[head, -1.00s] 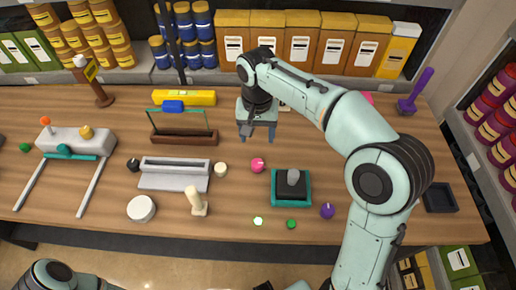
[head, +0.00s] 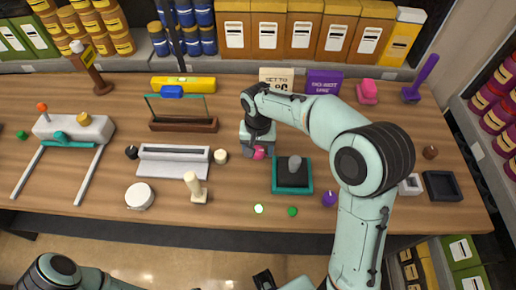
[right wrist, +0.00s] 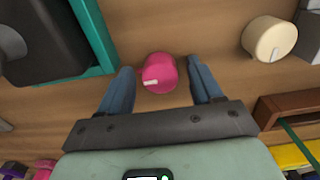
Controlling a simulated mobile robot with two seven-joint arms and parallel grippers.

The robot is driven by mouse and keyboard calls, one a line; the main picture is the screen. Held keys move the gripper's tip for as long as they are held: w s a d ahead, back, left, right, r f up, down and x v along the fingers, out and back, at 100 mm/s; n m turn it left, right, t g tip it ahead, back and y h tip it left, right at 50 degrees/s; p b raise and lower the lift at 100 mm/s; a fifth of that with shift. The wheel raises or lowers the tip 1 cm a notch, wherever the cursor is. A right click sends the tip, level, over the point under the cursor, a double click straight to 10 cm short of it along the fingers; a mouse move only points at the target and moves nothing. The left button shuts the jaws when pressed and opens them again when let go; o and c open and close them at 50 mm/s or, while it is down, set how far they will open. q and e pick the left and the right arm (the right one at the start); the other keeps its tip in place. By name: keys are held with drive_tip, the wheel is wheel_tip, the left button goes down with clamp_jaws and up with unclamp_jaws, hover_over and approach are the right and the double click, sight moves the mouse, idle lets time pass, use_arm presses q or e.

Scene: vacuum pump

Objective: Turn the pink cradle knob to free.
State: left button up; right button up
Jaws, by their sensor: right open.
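The pink knob (head: 259,153) is on the wooden table, just left of the black block with a grey lever on a teal base (head: 292,174). In the right wrist view the pink knob (right wrist: 159,72) is round with a pale pointer mark on it. My right gripper (head: 257,150) is over the knob from above. In the wrist view its two blue fingers (right wrist: 160,78) are open, one on either side of the knob with gaps, so it holds nothing.
A cream knob (head: 220,156) stands close to the left of the pink one. A card reading "SET TO" (head: 277,75) and a purple "DO NOT USE" sign (head: 323,82) stand behind.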

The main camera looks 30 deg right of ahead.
drive_tip(key=c, duration=1.1)
drive_tip(key=shift+o, duration=0.2)
use_arm(q)
drive_tip(key=shift+r, duration=0.1)
use_arm(e)
drive_tip(key=shift+n, duration=0.3)
drive_tip(key=n+p, duration=0.1)
drive_tip(key=n, duration=0.3)
drive_tip(key=shift+n, duration=0.3)
drive_tip(key=n+p, duration=0.1)
drive_tip(key=n, duration=0.8)
drive_tip(key=shift+p, duration=0.35)
use_arm(q)
drive_tip(key=shift+w+r+p, duration=0.2)
drive_tip(key=shift+w+r, duration=0.45)
drive_tip(key=shift+r, duration=0.35)
drive_tip(key=shift+w+r+p, duration=0.15)
drive_tip(key=shift+w+r, duration=0.5)
drive_tip(key=shift+r, duration=0.3)
use_arm(e)
drive_tip(key=shift+n, duration=1.9)
